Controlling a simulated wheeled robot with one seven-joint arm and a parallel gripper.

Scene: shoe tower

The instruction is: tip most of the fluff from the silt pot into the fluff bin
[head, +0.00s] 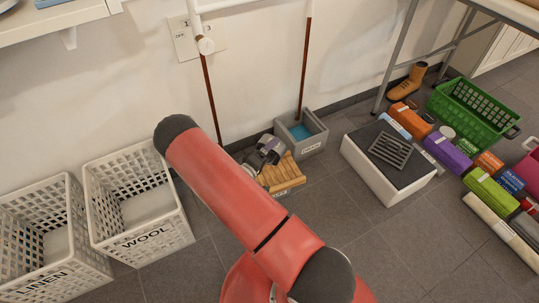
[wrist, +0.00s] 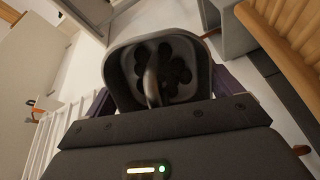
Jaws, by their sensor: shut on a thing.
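My gripper (head: 262,157) is low beside the wall, partly hidden behind my red arm in the head view. It is shut on the grey silt pot (wrist: 113,78), with a purple finger on each side of it in the wrist view. The pot's open mouth faces the wrist camera. Inside are several dark rounded shapes and a curved grey bar; I cannot tell whether the dark shapes are fluff or openings. The pot is partly hidden at its near edge by my gripper. I cannot make out which container is the fluff bin.
A wooden slatted piece (head: 285,176) lies beside my gripper. A grey drain box (head: 315,146) with blue inside stands behind it. White WOOL (head: 140,241) and LINEN (head: 58,258) baskets stand left. A white box (head: 377,180) with a grate is right. Floor between is clear.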

